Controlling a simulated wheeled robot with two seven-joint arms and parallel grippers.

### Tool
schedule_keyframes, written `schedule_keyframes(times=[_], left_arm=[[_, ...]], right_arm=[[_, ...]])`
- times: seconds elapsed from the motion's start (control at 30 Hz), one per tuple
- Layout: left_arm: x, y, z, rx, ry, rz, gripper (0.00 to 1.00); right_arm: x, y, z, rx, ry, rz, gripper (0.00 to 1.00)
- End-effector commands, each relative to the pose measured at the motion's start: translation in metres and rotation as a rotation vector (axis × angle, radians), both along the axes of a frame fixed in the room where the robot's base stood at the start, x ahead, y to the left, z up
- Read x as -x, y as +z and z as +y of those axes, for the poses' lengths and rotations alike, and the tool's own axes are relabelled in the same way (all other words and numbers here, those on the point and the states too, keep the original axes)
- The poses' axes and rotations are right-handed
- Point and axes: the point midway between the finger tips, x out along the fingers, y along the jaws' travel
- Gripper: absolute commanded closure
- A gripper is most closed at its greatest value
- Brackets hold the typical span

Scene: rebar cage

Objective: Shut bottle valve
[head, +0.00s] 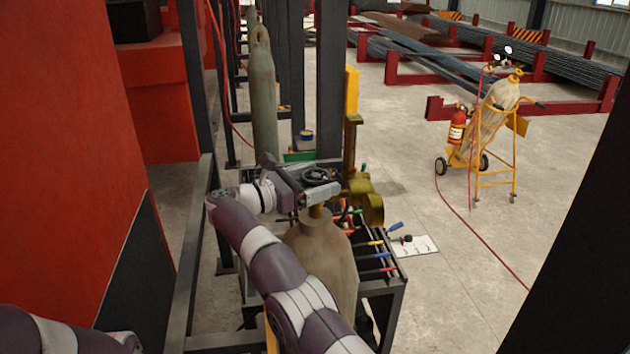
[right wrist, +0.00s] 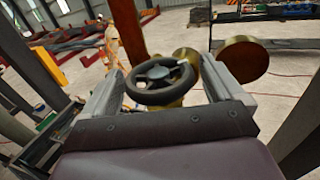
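The gas bottle (head: 325,250) is a tan-grey cylinder standing upright in the middle of the head view, partly hidden by my right arm. Its black valve handwheel (head: 318,175) shows above my right gripper (head: 312,190). In the right wrist view the handwheel (right wrist: 160,80) lies between the two grey fingers of my right gripper (right wrist: 163,85), with brass below it. The fingers are spread wide, one on each side of the wheel; I cannot tell whether either touches the rim. My left gripper is out of view.
A black rack with coloured-handled tools (head: 375,255) stands just right of the bottle. A green cylinder (head: 263,100) stands behind. A yellow trolley (head: 478,150) with a bottle and a red extinguisher (head: 457,128) is at right. The concrete floor between is mostly clear, crossed by a red hose.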

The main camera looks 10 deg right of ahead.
Motion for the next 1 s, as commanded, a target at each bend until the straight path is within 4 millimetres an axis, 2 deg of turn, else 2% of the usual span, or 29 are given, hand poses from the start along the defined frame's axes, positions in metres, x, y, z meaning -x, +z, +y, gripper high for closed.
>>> schedule_keyframes(times=[0.37,0.5,0.6,0.63,0.67,1.0], left_arm=[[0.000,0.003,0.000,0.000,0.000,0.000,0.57],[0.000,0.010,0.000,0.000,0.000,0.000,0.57],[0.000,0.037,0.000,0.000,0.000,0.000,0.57],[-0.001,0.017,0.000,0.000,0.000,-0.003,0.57],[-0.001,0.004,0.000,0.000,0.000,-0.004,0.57],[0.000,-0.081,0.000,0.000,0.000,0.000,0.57]], right_arm=[[0.000,0.004,0.000,0.000,0.000,0.003,0.04],[0.000,0.023,0.000,-0.001,0.000,0.000,0.04],[0.000,0.051,0.000,-0.001,0.000,0.001,0.04],[0.001,0.036,-0.002,-0.001,0.000,0.001,0.04],[0.001,0.031,-0.003,-0.002,0.000,0.001,0.04],[0.021,0.043,-0.024,-0.003,-0.001,-0.003,0.04]])
